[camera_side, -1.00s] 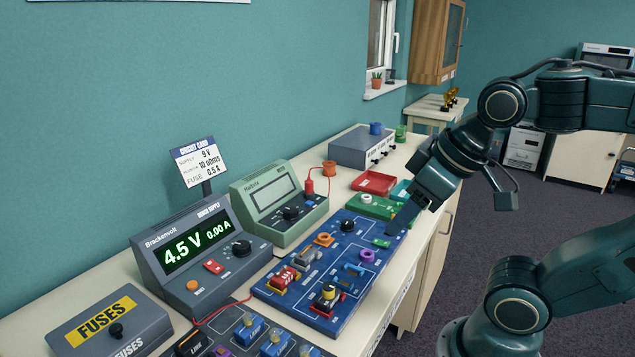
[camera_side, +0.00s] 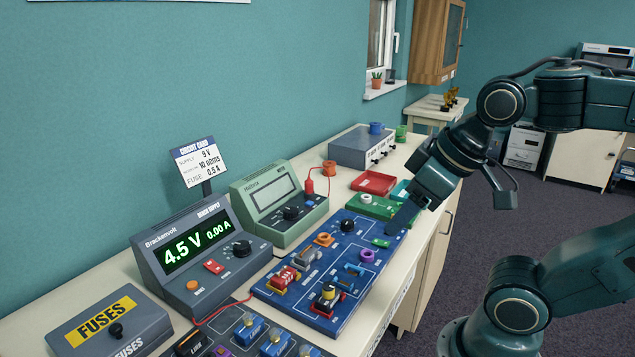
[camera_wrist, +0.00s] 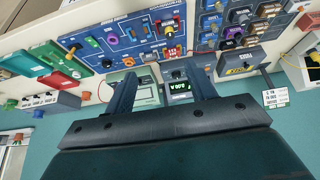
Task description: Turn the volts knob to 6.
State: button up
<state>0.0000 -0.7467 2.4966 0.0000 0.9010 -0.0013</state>
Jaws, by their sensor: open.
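The Brackenvolt bench supply (camera_side: 195,255) stands at the left of the bench, its green display reading 4.5 V and 0.00 A. Its black knob (camera_side: 242,248) is at the right of the panel, beside a red switch (camera_side: 213,266). The supply also shows in the wrist view (camera_wrist: 178,86), between my fingers in the picture but well beyond them. My gripper (camera_side: 400,220) is over the right end of the blue circuit board (camera_side: 345,238), away from the knob. In the wrist view my gripper (camera_wrist: 160,85) has its two fingers apart with nothing between them.
A circuit card (camera_side: 195,162) reading 9 V rises behind the supply. A fuse box (camera_side: 110,325) is at front left. Red (camera_side: 374,182) and green trays lie behind my gripper.

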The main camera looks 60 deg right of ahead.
jog(key=w+r+n+g, duration=0.1)
jog(key=w+r+n, duration=0.1)
jog(key=w, duration=0.7)
jog(key=w+r+n+g, duration=0.1)
jog(key=w+r+g, duration=0.15)
jog(key=w, duration=0.55)
jog(key=n+g, duration=0.2)
jog(key=n, duration=0.1)
send_over(242, 244)
notch_tip(242, 244, down, 9)
jog(key=shift+a, duration=0.1)
notch_tip(242, 244, down, 14)
jog(key=shift+r, duration=0.2)
